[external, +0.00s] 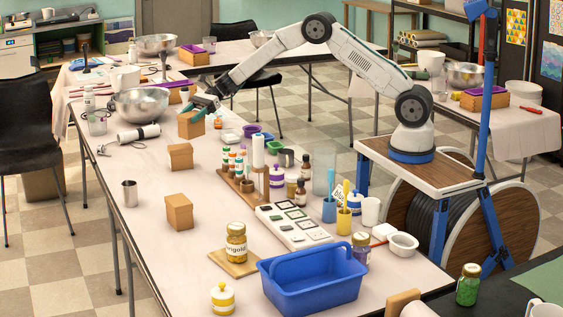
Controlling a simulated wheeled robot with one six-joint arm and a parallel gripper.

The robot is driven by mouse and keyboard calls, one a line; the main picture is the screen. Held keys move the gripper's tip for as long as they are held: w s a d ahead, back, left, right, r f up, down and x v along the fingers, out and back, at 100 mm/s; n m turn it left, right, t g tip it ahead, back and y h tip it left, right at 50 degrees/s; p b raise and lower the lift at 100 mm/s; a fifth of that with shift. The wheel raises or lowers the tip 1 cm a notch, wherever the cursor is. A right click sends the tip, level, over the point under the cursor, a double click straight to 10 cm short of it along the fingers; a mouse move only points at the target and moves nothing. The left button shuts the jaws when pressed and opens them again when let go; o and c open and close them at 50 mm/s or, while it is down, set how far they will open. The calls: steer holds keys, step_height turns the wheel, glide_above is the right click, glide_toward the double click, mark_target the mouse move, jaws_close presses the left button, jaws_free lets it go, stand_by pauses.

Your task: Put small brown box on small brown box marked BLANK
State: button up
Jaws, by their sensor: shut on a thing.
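My gripper (199,112) is at the far part of the long white table, at the end of my arm reaching left. It is shut on a small brown box (190,126), gripped near its top; whether the box touches the table is hard to tell. A second small brown box (180,157) stands nearer on the table, apart from the held one. A third small brown box (179,212) stands still nearer, near the middle of the table. No BLANK mark is readable on any of the boxes at this size.
A metal bowl (142,104) and a white cylindrical device (138,133) lie left of my gripper. A rack of small bottles (240,180) stands right of the boxes. A metal cup (130,193) and a blue basket (312,282) are nearer. Bare table surrounds the two standing boxes.

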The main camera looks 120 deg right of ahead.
steer(key=shift+w+d+f, duration=0.35)
steer(key=shift+w+f, duration=0.3)
steer(key=shift+w, duration=0.05)
steer(key=shift+w+d+f, duration=0.4)
steer(key=shift+w+f, duration=0.25)
steer(key=shift+w, duration=0.1)
steer(key=shift+w+d+f, duration=0.35)
steer(key=shift+w+f, duration=0.3)
steer(key=shift+w, duration=0.05)
steer(key=shift+f, duration=0.15)
steer(key=o, duration=1.1)
steer(key=shift+c, duration=0.2)
